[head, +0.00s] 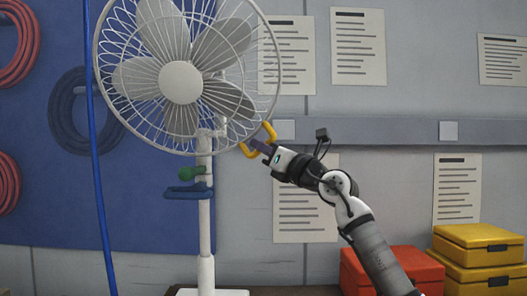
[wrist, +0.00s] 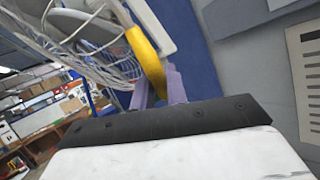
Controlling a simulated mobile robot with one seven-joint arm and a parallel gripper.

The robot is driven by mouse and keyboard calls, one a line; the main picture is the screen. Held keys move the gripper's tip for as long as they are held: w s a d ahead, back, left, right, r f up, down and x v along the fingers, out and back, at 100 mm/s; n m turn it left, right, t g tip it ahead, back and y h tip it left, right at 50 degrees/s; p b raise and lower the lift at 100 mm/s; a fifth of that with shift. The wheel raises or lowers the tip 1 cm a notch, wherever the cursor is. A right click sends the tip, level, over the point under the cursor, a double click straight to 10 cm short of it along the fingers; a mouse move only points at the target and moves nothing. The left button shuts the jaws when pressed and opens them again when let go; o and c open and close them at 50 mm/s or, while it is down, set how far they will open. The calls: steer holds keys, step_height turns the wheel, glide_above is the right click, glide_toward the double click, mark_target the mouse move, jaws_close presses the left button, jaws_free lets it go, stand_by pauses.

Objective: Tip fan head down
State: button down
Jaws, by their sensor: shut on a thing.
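A white standing fan fills the left half of the head view. Its round wire-caged head (head: 180,82) faces forward, on a white post (head: 205,225). A yellow handle (head: 249,152) is at the lower right edge of the cage. My gripper (head: 262,146) is shut on this handle. In the wrist view the yellow handle (wrist: 147,58) lies between my purple fingers (wrist: 158,88), with the wire cage (wrist: 95,45) to its left. A green knob (head: 190,174) and a blue bracket (head: 186,191) are on the post below the head.
A blue vertical pole or cable (head: 92,150) runs in front at left. Coiled hoses (head: 82,110) hang on the blue wall panel. Red (head: 400,270) and yellow boxes (head: 478,246) stand at lower right. Paper sheets (head: 358,46) are on the grey wall.

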stand_by(0.4)
steer(key=c, duration=1.4)
jaws_free()
steer(key=b+v, duration=0.3)
steer(key=v, duration=1)
steer(key=shift+s+d+b, duration=0.25)
steer(key=shift+d+b, duration=0.05)
steer(key=shift+b, duration=0.1)
steer(key=shift+f, duration=0.15)
